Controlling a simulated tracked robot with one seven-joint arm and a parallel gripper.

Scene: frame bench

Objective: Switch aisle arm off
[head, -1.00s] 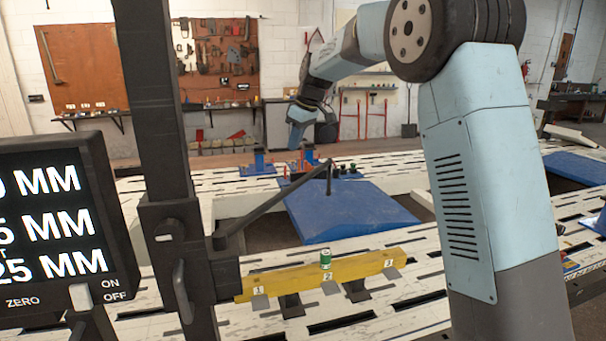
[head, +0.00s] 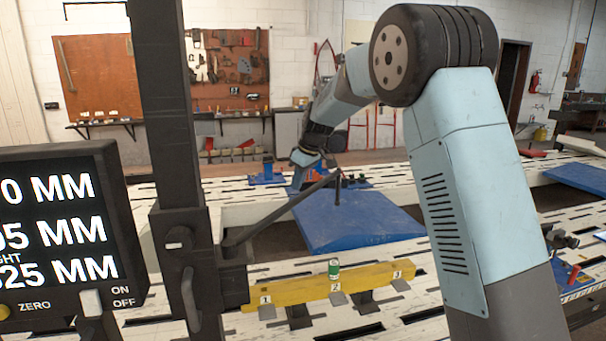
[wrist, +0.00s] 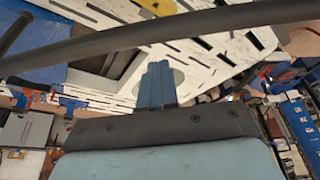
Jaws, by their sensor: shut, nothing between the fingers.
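At left in the head view stands a black display unit (head: 60,225) with lit white MM figures. Its pale switch lever (head: 91,302) sits beside the ON and OFF labels; I cannot tell its setting for certain. A dark upright post (head: 165,110) stands right beside it, with a jointed dark boom (head: 285,208) reaching over the bench to a hanging probe. My gripper (head: 300,158) is far from the switch, beyond the boom. In the wrist view its fingers (wrist: 158,85) are shut together and empty, and a dark bar (wrist: 200,25) crosses the picture close by.
A blue panel (head: 355,220) lies beyond. A yellow button (head: 4,312) sits by the ZERO label.

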